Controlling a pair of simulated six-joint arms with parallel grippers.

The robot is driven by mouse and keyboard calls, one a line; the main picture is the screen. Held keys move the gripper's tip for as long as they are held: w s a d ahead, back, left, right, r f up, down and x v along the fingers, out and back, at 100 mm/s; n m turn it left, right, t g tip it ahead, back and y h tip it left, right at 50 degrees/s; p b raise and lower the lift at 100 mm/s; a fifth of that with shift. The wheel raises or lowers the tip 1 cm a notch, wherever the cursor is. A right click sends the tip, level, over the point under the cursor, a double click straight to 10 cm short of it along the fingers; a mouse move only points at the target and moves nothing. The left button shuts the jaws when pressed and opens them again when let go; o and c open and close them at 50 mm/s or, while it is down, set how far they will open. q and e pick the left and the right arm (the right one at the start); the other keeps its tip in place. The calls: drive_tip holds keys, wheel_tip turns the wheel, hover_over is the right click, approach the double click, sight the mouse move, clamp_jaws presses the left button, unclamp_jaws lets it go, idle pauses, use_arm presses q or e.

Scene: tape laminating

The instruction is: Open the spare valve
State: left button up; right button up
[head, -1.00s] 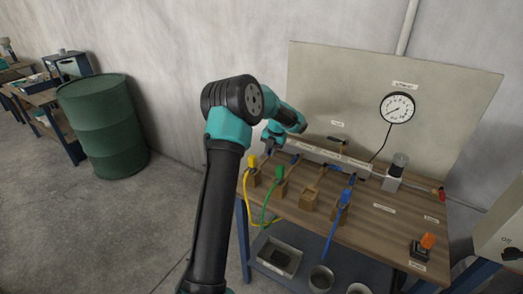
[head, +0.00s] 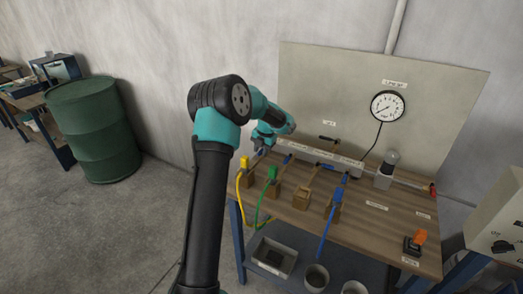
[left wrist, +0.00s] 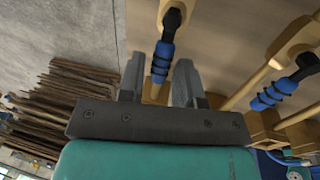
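Small blue-and-black valve levers sit on the branches; one shows near the rail's left end (head: 287,160). The label text is too small to read, so I cannot tell which valve is the spare. My left gripper (head: 259,150) is over the left end of the rail. In the left wrist view its two fingers (left wrist: 162,82) are apart, with a blue-sleeved black lever (left wrist: 161,62) showing between them; contact is not visible. A second blue lever (left wrist: 270,95) lies to the right. My right gripper is not in view.
Yellow (head: 242,185), green (head: 266,195) and blue (head: 331,220) hoses hang from the bench front; one wooden block (head: 301,198) has no hose. A gauge (head: 388,106) is on the back panel. A clear-topped filter (head: 387,170) and an orange switch (head: 418,239) stand to the right.

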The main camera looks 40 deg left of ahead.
use_arm(q)
drive_tip(key=shift+o, duration=0.8)
drive_tip(key=shift+r, duration=0.15)
drive_tip(key=d+r, duration=0.3)
drive_tip(key=r, duration=1.3)
drive_tip(key=shift+w+d+r, duration=0.15)
drive_tip(key=shift+w+r, duration=0.25)
drive_tip(key=shift+w, duration=0.05)
